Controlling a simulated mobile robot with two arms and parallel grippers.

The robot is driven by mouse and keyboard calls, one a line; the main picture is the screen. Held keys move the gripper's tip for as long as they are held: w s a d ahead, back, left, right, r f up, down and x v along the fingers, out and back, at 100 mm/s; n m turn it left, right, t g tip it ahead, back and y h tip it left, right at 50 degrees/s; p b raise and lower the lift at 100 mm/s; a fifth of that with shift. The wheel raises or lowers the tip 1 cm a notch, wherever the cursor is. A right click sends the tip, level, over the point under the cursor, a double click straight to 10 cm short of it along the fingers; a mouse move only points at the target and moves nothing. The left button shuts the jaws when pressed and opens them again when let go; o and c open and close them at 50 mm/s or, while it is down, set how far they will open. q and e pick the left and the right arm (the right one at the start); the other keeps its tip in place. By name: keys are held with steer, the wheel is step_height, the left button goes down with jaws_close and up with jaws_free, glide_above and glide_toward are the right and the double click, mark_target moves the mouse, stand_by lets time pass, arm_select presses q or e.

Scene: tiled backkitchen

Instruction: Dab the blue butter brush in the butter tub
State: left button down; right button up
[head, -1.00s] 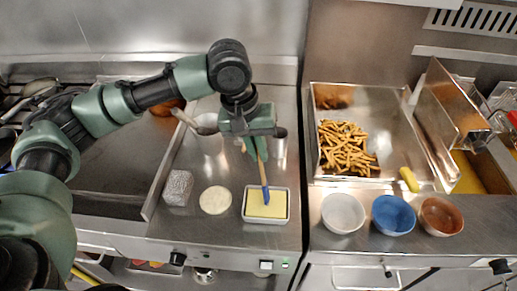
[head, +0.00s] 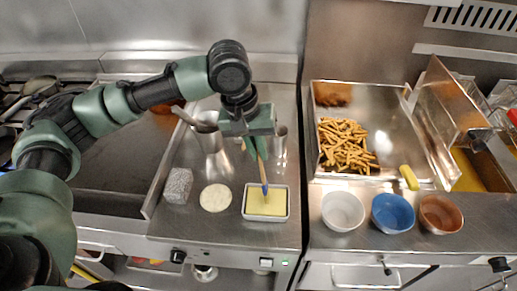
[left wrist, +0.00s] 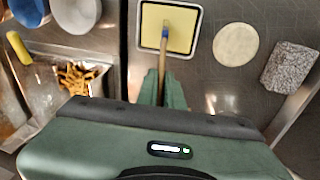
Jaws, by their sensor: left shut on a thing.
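The blue butter brush (head: 264,188) has a wooden handle, a blue collar and a pale tip. My left gripper (head: 257,152) is shut on its handle and holds it upright with a slight tilt, tip down. The butter tub (head: 267,218) is a white rectangular dish of yellow butter near the counter's front edge. The brush tip overlaps the butter; whether it touches I cannot tell. In the left wrist view the brush (left wrist: 164,45) points from my gripper (left wrist: 162,88) over the tub (left wrist: 141,32). My right gripper is not in view.
A pale round disc (head: 215,198) and a grey speckled block (head: 178,186) lie left of the tub. Metal containers (head: 214,155) stand behind. To the right are a white bowl (head: 343,212), a blue bowl (head: 393,214), a brown bowl (head: 440,216) and a tray of fries (head: 345,147).

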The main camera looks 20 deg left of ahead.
arm_select(q)
steer(key=shift+s+f+p, duration=0.15)
steer(key=shift+f+p, duration=0.05)
steer(key=shift+p, duration=0.4)
stand_by(1.9)
steer(key=shift+p+v, duration=0.95)
steer(key=shift+p, duration=0.2)
steer(key=r+p, duration=0.1)
steer(key=p, duration=0.1)
steer(key=r+p, duration=0.2)
steer(key=p, duration=0.1)
steer(key=r+p, duration=0.2)
steer(key=shift+w+d+r, duration=0.15)
steer(key=shift+w+r, duration=0.1)
steer(key=shift+w, duration=0.05)
steer(key=shift+f, duration=0.15)
